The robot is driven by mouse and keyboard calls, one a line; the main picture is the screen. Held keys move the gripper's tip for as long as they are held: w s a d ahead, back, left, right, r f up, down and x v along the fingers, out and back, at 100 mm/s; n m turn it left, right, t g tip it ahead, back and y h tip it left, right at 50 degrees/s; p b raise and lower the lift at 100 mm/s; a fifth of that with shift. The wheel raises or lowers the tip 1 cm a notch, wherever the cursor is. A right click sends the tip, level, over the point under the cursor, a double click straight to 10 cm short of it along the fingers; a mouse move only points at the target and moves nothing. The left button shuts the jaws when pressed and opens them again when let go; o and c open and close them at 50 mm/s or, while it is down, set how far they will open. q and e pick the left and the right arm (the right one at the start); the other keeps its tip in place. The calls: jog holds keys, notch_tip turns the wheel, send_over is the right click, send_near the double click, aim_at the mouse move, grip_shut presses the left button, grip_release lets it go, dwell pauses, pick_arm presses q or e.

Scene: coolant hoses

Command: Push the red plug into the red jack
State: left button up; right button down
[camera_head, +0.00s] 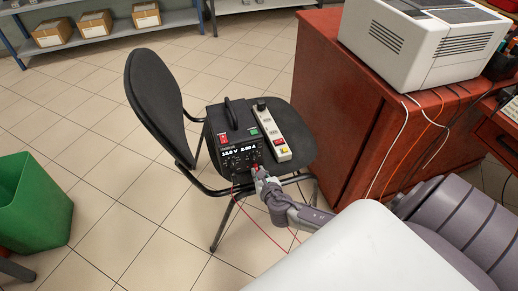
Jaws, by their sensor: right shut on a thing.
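A black power supply (235,138) with a lit display and a top handle stands on the seat of a black chair. My right gripper (258,171) is at the lower right of its front panel, shut on the red plug (255,167), of which only a small red bit shows. The gripper and plug cover the part of the panel behind them, so the red jack cannot be made out. I cannot tell whether the plug touches the jack. Thin red wire hangs below the panel. My left gripper is not in view.
A white power strip (275,133) lies on the chair (159,100) beside the power supply. A red-brown cabinet (340,85) with a white printer (425,40) stands close on the right. A green bin (35,200) is at left. Tiled floor is open left of the chair.

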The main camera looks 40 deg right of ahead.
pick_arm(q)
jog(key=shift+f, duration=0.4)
pick_arm(e)
jog(key=shift+w, duration=0.1)
jog(key=c, duration=0.7)
grip_release()
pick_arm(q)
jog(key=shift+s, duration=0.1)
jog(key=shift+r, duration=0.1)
pick_arm(e)
jog(key=shift+s, duration=0.2)
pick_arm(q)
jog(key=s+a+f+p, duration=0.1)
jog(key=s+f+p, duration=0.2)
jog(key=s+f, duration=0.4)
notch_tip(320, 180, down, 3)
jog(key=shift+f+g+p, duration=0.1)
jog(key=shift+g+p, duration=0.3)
pick_arm(e)
jog(key=v, duration=0.5)
jog(key=f+v, duration=0.1)
jog(key=v, duration=0.2)
jog(key=shift+s+a+r, duration=0.1)
jog(key=shift+s+a, duration=0.05)
jog(key=shift+s, duration=0.25)
